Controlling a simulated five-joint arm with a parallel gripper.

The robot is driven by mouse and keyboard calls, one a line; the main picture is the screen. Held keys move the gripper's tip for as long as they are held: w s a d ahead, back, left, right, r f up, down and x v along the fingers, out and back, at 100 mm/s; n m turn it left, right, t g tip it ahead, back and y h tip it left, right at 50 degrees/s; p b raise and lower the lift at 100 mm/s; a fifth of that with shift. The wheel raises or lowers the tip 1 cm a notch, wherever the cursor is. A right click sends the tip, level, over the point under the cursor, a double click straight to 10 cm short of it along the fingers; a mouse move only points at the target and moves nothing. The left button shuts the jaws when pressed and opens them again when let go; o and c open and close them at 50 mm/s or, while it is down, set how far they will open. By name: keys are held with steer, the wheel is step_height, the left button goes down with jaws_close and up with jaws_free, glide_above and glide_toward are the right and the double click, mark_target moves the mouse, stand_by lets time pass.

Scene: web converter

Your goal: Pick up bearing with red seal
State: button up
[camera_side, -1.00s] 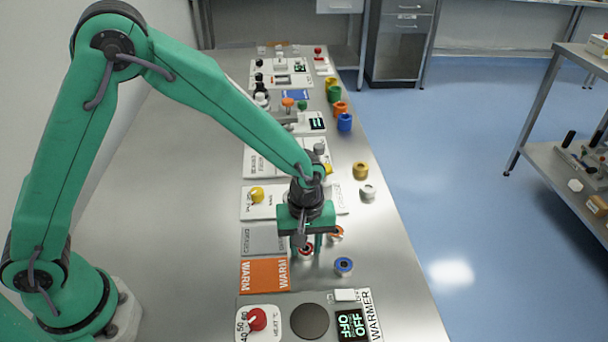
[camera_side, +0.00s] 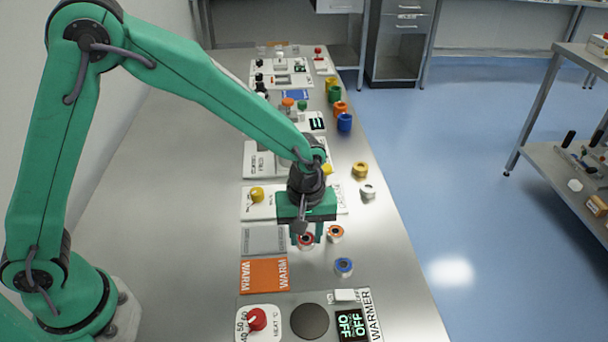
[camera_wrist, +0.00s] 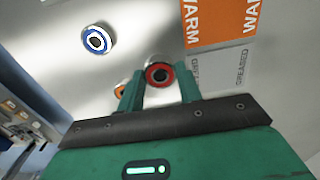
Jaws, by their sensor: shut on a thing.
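The bearing with the red seal (camera_side: 306,241) is a small ring held between the fingers of my gripper (camera_side: 306,236), and it looks lifted a little off the steel bench. In the wrist view the red-sealed bearing (camera_wrist: 159,74) sits between the two green fingertips of my gripper (camera_wrist: 160,88). A bearing with an orange seal (camera_side: 335,233) stands just right of it on the bench; in the wrist view it is partly hidden behind the left finger. A bearing with a blue seal (camera_side: 343,266) lies farther toward the front right, apart from my gripper.
An orange WARM mat (camera_side: 265,275) and a grey mat (camera_side: 264,239) lie to the left. The warmer (camera_side: 345,295) with a red knob (camera_side: 257,319) and dark round plate (camera_side: 310,321) stands in front. Several coloured rings line the bench's right side behind.

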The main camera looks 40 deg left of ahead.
steer(key=shift+r, duration=1.35)
